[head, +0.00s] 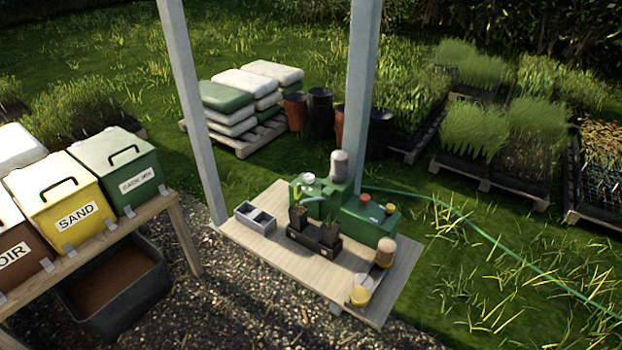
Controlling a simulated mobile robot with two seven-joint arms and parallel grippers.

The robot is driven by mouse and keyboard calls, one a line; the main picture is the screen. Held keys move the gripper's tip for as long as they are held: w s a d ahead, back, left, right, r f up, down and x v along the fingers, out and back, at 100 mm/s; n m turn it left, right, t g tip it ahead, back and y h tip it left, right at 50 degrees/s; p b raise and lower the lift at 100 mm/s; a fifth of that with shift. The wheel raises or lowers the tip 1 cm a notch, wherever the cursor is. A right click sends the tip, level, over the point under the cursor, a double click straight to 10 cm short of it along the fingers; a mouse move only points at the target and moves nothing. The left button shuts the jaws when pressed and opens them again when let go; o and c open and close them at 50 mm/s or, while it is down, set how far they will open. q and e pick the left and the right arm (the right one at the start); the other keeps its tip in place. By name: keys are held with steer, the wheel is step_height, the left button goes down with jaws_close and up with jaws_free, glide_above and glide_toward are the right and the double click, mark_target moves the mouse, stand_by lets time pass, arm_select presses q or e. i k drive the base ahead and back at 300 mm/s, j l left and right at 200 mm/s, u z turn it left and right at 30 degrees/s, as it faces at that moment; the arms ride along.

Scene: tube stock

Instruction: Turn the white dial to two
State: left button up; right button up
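A green machine (377,228) stands on a small wooden table under a post. A small white round part (308,179) sits on top of its left section and looks like the white dial. Its markings are too small to read, so I cannot tell its setting. Neither of my grippers shows in the head view.
The wooden table (300,271) also holds a grey divided tray (256,219), a black tray with pots (313,238), a tan-topped cylinder (385,251) and a yellow-and-white container (361,290). Posts (361,75) rise beside the table. Lidded bins (118,168) stand left. A green hose (480,238) trails right.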

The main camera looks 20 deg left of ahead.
mark_target(308, 178)
steer(key=k+z, duration=0.1)
steer(key=z, duration=0.6)
steer(key=k+z, duration=0.1)
steer(key=z, duration=0.3)
steer(key=j+z, duration=0.2)
steer(key=j, duration=1.65)
steer(key=k+j, duration=0.15)
steer(key=j, duration=0.9)
